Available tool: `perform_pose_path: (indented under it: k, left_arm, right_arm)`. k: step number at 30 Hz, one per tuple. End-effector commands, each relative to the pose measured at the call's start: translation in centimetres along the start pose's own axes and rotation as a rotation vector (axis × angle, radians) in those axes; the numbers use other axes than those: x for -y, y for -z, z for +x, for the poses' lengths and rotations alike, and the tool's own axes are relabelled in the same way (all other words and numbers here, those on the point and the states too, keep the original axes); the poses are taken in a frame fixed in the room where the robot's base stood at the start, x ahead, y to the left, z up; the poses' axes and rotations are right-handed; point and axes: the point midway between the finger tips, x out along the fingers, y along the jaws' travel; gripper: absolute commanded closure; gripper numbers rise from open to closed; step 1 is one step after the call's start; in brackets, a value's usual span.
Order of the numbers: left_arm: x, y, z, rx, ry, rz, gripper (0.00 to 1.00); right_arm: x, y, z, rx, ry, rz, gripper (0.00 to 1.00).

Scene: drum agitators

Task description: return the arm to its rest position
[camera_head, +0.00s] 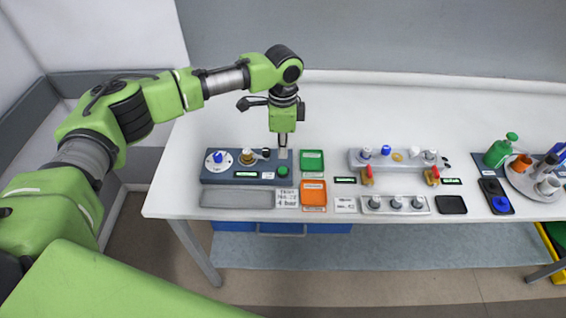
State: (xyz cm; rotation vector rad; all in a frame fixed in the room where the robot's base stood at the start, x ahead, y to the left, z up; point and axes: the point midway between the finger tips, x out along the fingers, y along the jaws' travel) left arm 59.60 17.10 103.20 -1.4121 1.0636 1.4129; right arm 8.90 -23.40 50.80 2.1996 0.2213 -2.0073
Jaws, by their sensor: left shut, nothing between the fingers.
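My left arm reaches in from the left over the white table, and its gripper (283,152) points straight down. The fingers are shut with nothing between them. The fingertips are at the right end of the grey-blue control panel (232,181), close to its green button (283,171); I cannot tell whether they touch the panel. The panel also has a blue-and-white knob (217,157) at its left and a valve-like fitting (248,157) beside it. My right gripper is not in view.
Right of the panel are a green tray (312,161) and an orange tray (313,194). A grey rack with red-handled valves (398,159) stands mid-table. A round tray (535,180) and a green bottle (500,150) are at the right. The table's back strip is clear.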

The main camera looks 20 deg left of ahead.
Motion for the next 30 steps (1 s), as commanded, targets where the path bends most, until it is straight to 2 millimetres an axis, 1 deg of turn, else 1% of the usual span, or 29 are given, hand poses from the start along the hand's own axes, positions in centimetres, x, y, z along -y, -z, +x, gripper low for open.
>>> perform_pose_path:
  k: [1, 3, 17, 20, 23, 26, 27, 30]
  left_arm:
    - [0.0, 0.0, -0.7, 0.000, -0.001, 0.000, 1.00]
    - [0.0, 0.0, -0.8, 0.001, -0.001, 0.000, 1.00]
    - [0.0, 0.0, -0.6, 0.000, 0.000, 0.000, 1.00]
    - [-0.7, 0.5, 0.0, -0.004, -0.007, 0.010, 1.00]
    - [-2.9, 2.0, 1.9, -0.020, -0.023, 0.038, 1.00]
    - [-6.4, 4.3, 4.3, -0.055, -0.041, 0.073, 1.00]
    - [-8.1, 5.3, 5.3, -0.075, -0.047, 0.083, 1.00]
    - [-11.8, 7.6, 7.0, -0.134, -0.057, 0.093, 1.00]
  right_arm:
    - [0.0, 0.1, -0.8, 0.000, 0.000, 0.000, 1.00]
    - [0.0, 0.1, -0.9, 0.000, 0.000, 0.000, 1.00]
    - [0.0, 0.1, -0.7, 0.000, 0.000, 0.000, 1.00]
    - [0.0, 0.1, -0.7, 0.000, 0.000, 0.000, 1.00]
    - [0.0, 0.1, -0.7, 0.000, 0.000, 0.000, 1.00]
    - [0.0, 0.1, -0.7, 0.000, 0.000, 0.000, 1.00]
    - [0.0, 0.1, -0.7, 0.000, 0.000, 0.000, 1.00]
    - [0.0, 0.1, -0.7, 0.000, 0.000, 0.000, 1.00]
